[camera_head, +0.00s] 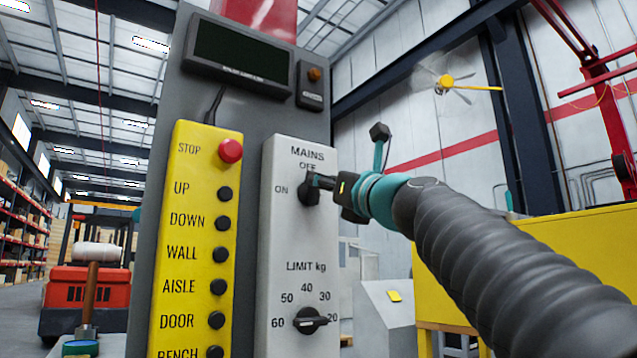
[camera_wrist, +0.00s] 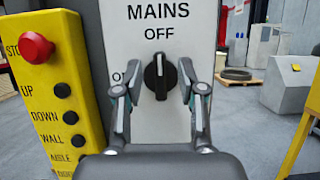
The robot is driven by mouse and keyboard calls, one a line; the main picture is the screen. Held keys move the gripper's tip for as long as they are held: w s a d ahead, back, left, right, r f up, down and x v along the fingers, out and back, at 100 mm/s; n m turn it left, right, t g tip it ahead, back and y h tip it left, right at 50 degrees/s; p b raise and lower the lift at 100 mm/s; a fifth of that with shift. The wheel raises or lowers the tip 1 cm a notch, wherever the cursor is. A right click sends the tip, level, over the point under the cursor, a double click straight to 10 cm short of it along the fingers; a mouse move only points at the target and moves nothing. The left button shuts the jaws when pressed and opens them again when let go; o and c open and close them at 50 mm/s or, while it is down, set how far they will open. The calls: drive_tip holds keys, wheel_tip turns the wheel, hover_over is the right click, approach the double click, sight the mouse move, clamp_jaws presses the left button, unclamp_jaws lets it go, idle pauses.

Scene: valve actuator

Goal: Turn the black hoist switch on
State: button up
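The black hoist switch (camera_head: 307,191) is a rotary knob under the word MAINS on the grey-white panel (camera_head: 298,240). In the wrist view the knob (camera_wrist: 160,77) stands upright, its white mark pointing up at OFF. The ON label lies to its left, partly hidden by a finger. My gripper (camera_wrist: 160,88) is open, with one finger on each side of the knob and a visible gap to it on both sides. In the head view my gripper (camera_head: 326,184) reaches the knob from the right and partly covers it.
A yellow button box (camera_head: 196,250) with a red stop button (camera_head: 229,150) stands close left of the switch panel. A LIMIT kg dial (camera_head: 310,320) sits below the switch. A dark display (camera_head: 240,55) is above. Open floor shows to the right in the wrist view.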

drive_tip(key=x, duration=0.3)
drive_tip(key=shift+w+r+p, duration=0.1)
drive_tip(key=shift+p, duration=0.3)
